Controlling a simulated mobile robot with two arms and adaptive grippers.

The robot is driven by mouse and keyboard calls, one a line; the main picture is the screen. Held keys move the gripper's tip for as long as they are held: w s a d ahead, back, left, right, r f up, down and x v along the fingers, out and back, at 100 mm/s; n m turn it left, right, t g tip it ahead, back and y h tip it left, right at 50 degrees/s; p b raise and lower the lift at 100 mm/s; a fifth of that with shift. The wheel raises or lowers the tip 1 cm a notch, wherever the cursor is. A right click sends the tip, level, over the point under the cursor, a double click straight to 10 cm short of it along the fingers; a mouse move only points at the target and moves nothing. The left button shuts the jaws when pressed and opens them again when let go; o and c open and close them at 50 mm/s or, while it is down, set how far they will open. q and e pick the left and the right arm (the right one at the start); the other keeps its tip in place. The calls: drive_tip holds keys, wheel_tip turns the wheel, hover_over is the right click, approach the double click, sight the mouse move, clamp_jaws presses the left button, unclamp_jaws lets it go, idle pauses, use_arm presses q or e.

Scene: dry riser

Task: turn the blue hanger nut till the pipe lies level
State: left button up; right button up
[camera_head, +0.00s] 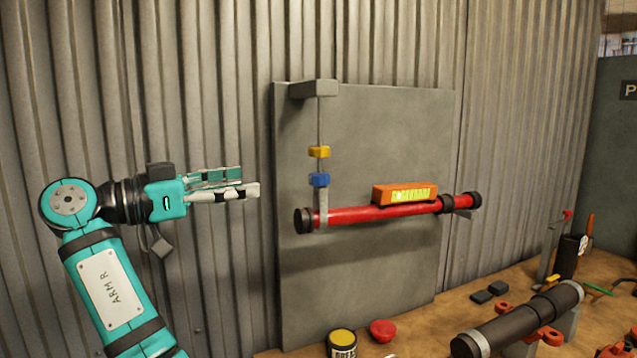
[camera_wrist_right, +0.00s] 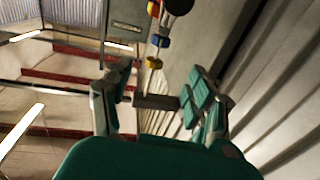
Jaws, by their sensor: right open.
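The blue hanger nut (camera_head: 319,180) sits on a thin vertical rod, below a yellow nut (camera_head: 319,152) and just above the hanger strap at the pipe's left end. The red pipe (camera_head: 350,215) rises slightly to the right in the picture; I cannot tell whether it is level. An orange spirit level (camera_head: 405,193) rests on it; its bubble is unreadable. My right gripper (camera_head: 246,181) is open and empty, left of the nut and apart from it. In the wrist view the blue nut (camera_wrist_right: 161,41) and yellow nut (camera_wrist_right: 154,63) show beyond the open fingers (camera_wrist_right: 156,101). My left gripper is out of view.
A grey panel (camera_head: 380,130) backs the pipe, with a bracket (camera_head: 314,88) above the rod. On the bench below are a yellow-topped tin (camera_head: 342,341), a red cap (camera_head: 382,330) and a dark pipe (camera_head: 520,320). The space between gripper and rod looks clear.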

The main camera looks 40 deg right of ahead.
sight(311, 178)
drive_tip(key=d+p, duration=0.1)
drive_tip(key=d, duration=0.4)
drive_tip(key=s+d+p, duration=0.1)
drive_tip(key=d, duration=0.4)
drive_tip(key=s+d+p, duration=0.1)
drive_tip(key=d, duration=0.4)
drive_tip(key=shift+s+d, duration=0.2)
drive_tip(key=shift+d, duration=0.05)
clamp_jaws()
drive_tip(key=shift+d+f+n+t+b, duration=0.15)
drive_tip(key=shift+n+t+b, duration=0.3)
drive_tip(key=shift+t, duration=0.35)
